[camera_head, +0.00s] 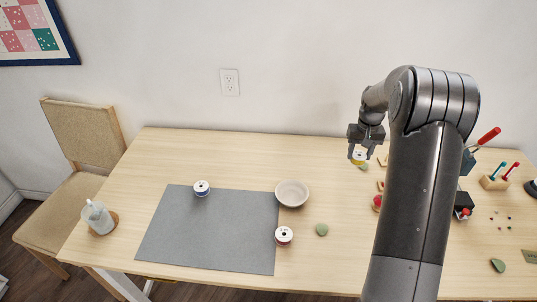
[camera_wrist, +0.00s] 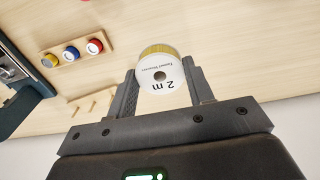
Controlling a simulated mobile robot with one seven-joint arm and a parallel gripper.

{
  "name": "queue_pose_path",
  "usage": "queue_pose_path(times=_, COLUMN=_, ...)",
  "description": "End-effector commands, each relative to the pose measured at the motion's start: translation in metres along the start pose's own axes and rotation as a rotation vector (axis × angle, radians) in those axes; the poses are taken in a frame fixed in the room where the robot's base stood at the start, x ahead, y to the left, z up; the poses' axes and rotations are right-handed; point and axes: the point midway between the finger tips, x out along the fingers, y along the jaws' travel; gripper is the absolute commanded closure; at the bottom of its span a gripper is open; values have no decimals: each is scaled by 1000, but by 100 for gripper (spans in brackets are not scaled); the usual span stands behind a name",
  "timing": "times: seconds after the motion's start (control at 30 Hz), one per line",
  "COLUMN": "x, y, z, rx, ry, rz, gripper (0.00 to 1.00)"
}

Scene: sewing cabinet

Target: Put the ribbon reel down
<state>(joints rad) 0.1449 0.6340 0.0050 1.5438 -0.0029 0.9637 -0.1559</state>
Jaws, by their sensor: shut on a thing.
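My gripper (camera_head: 359,150) is shut on a ribbon reel with a white face and yellow ribbon (camera_head: 358,157), over the back right part of the wooden table (camera_head: 240,152). In the wrist view, the reel (camera_wrist: 163,72) sits between the two fingers of my gripper (camera_wrist: 160,78), its "2 m" label facing the camera. Its height above the table is hard to tell. A dark red reel (camera_head: 284,235) stands at the mat's right edge.
A pale bowl (camera_head: 292,193) stands by the mat's upper right corner. A green piece (camera_head: 322,230) lies right of the mat. A wooden holder with coloured spools (camera_wrist: 72,52) is near my gripper. The back left table is clear.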

Motion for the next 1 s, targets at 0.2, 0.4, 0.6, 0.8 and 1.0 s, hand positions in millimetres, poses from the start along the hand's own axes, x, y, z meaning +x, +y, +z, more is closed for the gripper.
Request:
queue_pose_path(times=0.2, x=1, y=-104, z=-68, rx=-1, ry=2, rz=0, gripper=74)
queue_pose_path(times=0.4, x=2, y=-182, z=-96, rx=8, ry=0, rz=0, gripper=74)
queue_pose_path(times=0.6, x=2, y=-221, z=-105, rx=14, ry=1, rz=0, gripper=74)
queue_pose_path(times=0.8, x=19, y=-252, z=-112, rx=13, ry=-2, rz=0, gripper=74)
queue_pose_path(times=1.0, x=47, y=-297, z=-124, rx=13, ry=-1, rz=0, gripper=74)
